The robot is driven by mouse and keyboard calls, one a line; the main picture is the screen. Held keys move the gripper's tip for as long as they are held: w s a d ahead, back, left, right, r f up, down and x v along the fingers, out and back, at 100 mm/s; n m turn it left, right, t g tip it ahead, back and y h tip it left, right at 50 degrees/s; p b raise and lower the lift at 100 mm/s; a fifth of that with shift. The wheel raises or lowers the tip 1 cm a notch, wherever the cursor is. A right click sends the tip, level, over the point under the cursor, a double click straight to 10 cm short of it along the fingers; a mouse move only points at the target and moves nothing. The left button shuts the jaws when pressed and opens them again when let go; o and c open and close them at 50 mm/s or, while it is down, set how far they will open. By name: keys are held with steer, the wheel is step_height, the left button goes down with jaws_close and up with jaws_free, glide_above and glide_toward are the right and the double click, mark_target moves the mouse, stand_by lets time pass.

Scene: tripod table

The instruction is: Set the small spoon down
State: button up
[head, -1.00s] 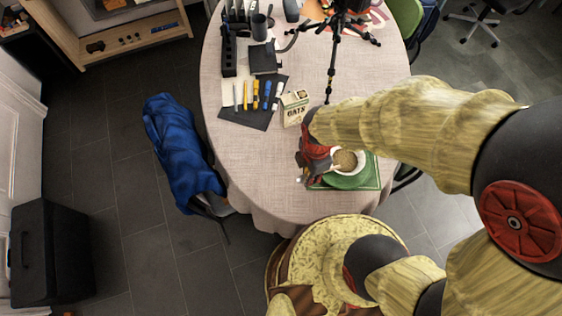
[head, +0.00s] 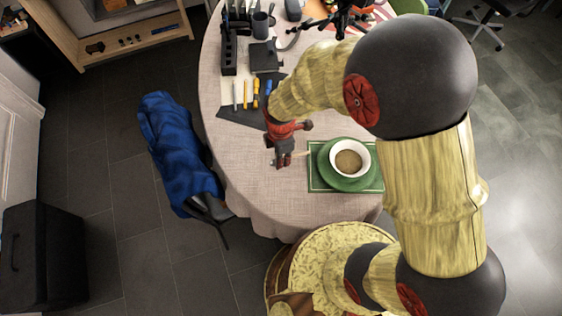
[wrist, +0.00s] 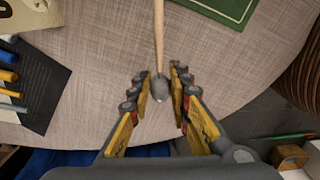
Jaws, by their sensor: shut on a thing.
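The small spoon (wrist: 159,35) has a pale wooden handle and a grey bowl. In the wrist view its bowl end is between the fingers of my gripper (wrist: 160,80), and the handle points away to the top edge. My gripper is shut on the spoon. In the head view my gripper (head: 282,162) is over the tablecloth, left of the green placemat, and the handle shows as a thin pale strip to its right. I cannot tell whether the spoon touches the cloth.
A white bowl (head: 365,149) with brown contents stands on a green plate (head: 340,184) on the green placemat (head: 317,176). A dark mat (head: 236,115) with several pens lies farther back on the table (head: 245,170). The cloth around my gripper is clear.

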steer(key=shift+f+b, duration=0.35)
steer(key=shift+f, duration=0.9)
steer(key=shift+f, duration=0.35)
steer(key=o, duration=0.9)
steer(key=shift+r, duration=0.15)
step_height(320, 180, up, 13)
steer(key=p, duration=0.4)
steer(key=shift+d+f, duration=0.1)
steer(key=shift+f, duration=0.1)
